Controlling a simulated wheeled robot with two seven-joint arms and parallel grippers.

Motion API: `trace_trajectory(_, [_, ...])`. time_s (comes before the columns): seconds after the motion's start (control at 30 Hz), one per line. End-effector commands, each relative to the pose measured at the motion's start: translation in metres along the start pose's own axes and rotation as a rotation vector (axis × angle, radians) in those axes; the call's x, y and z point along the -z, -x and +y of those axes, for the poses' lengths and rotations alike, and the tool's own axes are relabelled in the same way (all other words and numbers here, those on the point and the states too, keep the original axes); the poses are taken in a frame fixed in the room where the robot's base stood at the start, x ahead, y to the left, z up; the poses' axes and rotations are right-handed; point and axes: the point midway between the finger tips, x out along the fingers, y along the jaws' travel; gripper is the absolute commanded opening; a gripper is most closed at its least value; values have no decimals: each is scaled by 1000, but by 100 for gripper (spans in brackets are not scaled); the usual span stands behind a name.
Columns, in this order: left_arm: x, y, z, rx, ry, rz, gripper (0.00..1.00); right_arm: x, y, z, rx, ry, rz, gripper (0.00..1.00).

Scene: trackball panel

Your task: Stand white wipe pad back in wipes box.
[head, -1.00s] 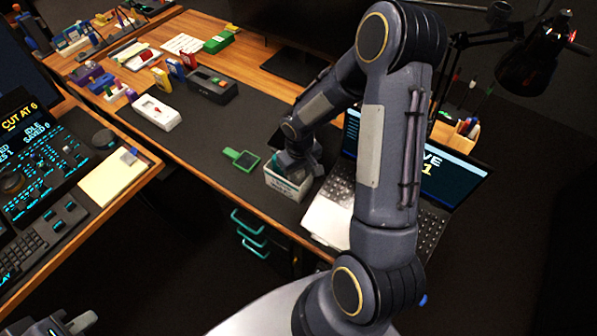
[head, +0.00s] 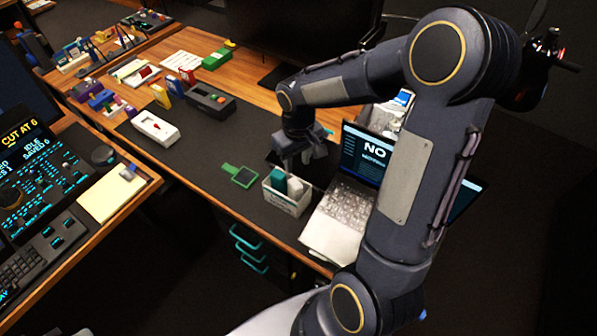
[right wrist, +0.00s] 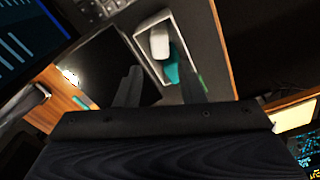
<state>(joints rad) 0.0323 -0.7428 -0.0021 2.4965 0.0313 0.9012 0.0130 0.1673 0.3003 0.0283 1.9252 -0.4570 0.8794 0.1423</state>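The wipes box (head: 286,205) is a small light-grey open box on the dark desk mat, just left of the laptop. A teal pad (head: 279,181) and the white wipe pad (head: 295,187) stick up inside it, side by side. The right wrist view also shows the box (right wrist: 142,44), with the white pad (right wrist: 160,42) and the teal pad (right wrist: 173,69) inside. My right gripper (head: 300,165) is above and behind the box, apart from the pads. Its two fingers (right wrist: 161,86) are spread with nothing held between them. My left gripper is out of view.
The laptop (head: 345,205) lies close to the box's right side. A white device (head: 155,129) and a dark box (head: 208,102) are farther left. The mat between is clear.

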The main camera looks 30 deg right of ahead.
Motion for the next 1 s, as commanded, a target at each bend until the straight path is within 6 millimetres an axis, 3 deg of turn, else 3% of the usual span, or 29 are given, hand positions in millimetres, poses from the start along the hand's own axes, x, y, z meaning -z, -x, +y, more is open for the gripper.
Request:
trace_trajectory(0.17, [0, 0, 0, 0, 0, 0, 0, -25, 39, -8, 40, -33, 69, 36])
trace_trajectory(0.3, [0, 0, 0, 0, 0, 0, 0, -71, 81, -27, 121, -80, 176, 36])
trace_trajectory(0.43, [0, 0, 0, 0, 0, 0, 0, -116, 104, -49, 212, -116, 281, 36])
trace_trajectory(0.6, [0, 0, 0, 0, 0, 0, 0, -156, 113, -74, 311, -140, 385, 36])
trace_trajectory(0.7, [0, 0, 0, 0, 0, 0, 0, -168, 113, -83, 346, -145, 419, 36])
trace_trajectory(1.0, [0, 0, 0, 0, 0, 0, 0, -174, 113, -88, 364, -149, 434, 36])
